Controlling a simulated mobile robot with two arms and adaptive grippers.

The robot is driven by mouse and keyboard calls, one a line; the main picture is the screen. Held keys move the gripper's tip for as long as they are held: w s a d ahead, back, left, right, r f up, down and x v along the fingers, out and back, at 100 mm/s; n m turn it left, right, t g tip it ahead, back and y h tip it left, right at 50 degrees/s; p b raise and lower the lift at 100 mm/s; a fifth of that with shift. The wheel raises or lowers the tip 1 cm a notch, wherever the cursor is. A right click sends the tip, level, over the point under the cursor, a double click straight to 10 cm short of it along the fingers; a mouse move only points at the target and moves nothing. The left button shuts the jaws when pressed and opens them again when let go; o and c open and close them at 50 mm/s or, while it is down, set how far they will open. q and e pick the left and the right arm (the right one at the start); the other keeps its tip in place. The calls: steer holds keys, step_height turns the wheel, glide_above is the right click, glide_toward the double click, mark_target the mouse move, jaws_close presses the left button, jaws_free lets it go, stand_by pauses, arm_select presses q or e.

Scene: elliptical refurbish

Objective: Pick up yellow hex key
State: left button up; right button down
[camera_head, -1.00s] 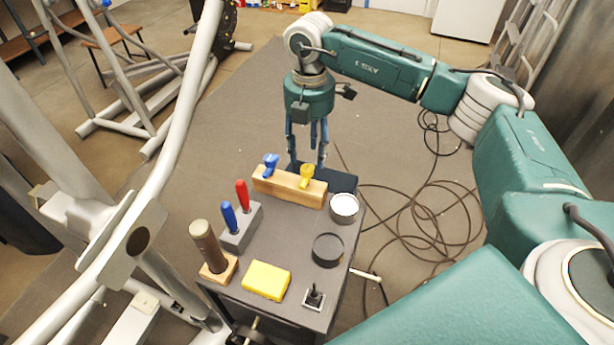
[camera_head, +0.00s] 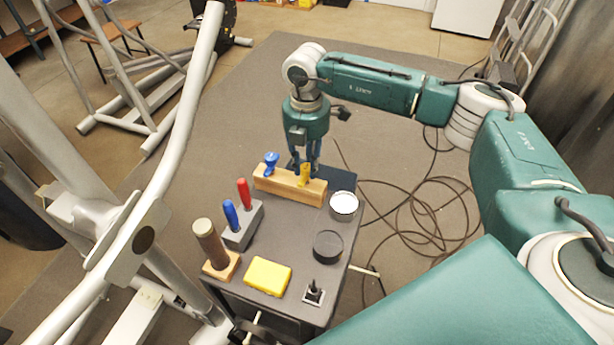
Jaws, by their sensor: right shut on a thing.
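The yellow hex key (camera_head: 304,174) stands upright in a wooden block (camera_head: 289,187) at the far end of the small dark table. The blue hex key (camera_head: 270,163) stands in the same block, to its left. My right gripper (camera_head: 305,168) points down behind the block and is shut on the yellow hex key. Its fingertips are partly hidden behind the key, which still sits at the block. My left gripper is not in view.
On the table (camera_head: 290,225) stand a block with red and blue screwdrivers (camera_head: 238,222), a brown-handled tool (camera_head: 210,243), a yellow sponge-like block (camera_head: 267,276), a white-topped can (camera_head: 343,206), a black round container (camera_head: 327,246) and a small black part (camera_head: 313,292). Grey metal frames (camera_head: 165,165) rise at left.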

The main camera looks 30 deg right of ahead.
steer(key=shift+r, duration=0.1)
steer(key=shift+w+r, duration=0.1)
steer(key=shift+r, duration=0.45)
step_height(320, 180, up, 19)
steer(key=b, duration=0.3)
steer(key=shift+f, duration=0.1)
steer(key=c, duration=2.2)
jaws_free()
jaws_close()
